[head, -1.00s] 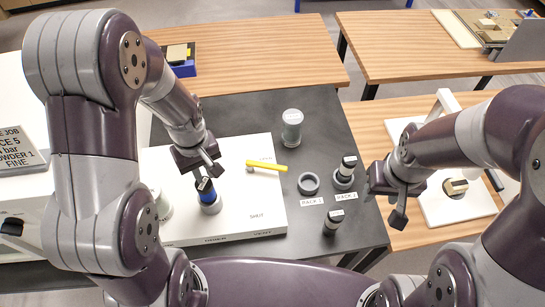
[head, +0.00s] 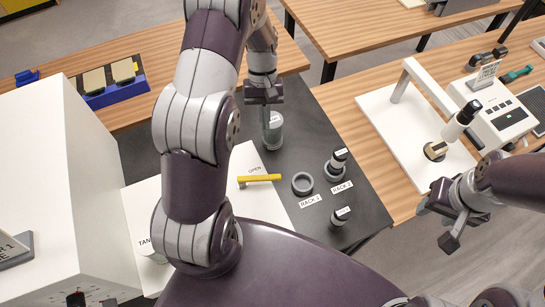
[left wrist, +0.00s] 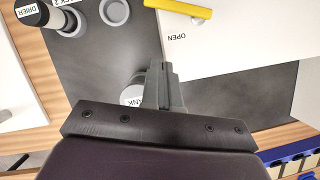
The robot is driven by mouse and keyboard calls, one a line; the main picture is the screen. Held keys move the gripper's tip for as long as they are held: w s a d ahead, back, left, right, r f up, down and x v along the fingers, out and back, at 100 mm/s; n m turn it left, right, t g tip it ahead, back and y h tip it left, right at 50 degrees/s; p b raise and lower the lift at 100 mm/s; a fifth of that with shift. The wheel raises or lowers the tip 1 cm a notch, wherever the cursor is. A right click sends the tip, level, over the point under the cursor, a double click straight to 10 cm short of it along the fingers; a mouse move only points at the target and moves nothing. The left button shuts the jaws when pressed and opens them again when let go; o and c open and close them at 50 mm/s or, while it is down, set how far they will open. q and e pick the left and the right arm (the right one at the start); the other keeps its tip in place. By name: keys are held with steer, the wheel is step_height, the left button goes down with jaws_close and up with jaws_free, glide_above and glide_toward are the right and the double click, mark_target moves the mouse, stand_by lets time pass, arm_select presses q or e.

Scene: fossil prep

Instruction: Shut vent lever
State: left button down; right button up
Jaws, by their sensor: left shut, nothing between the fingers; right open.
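The yellow vent lever (head: 260,178) lies on the white panel (head: 243,158), beside the word OPEN. It also shows at the top of the left wrist view (left wrist: 168,16), with OPEN below it. The SHUT mark is hidden in the head view now, and my left arm covers much of the panel. My left gripper (head: 265,118) is shut and empty, beyond the lever toward the back of the dark bench and by a grey-lidded jar. Its closed fingers show in the left wrist view (left wrist: 158,68), apart from the lever. My right gripper (head: 447,240) is open and empty, far right of the lever.
The jar (head: 273,135) stands close to my left gripper. A grey ring holder (head: 302,183) and dark-capped cylinders (head: 340,160) (head: 341,215) stand right of the lever. A white stand (head: 405,120) is on the right-hand table. A blue tray (head: 112,95) lies at back left.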

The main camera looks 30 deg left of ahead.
mark_target(259, 180)
arm_select(q)
steer(key=s+d+f+b, duration=0.1)
steer(key=s+f, duration=0.1)
steer(key=f, duration=0.1)
steer(key=s+d+f+b, duration=0.1)
steer(key=s+f, duration=0.1)
steer(key=f, duration=0.1)
steer(key=s+d+f+b, duration=0.1)
steer(key=s+f, duration=0.1)
steer(key=f, duration=0.1)
steer(key=shift+s+d+f+b, duration=0.15)
steer(key=shift+s+d+b, duration=0.1)
steer(key=shift+s+b, duration=0.15)
steer(key=shift+w+f, duration=0.1)
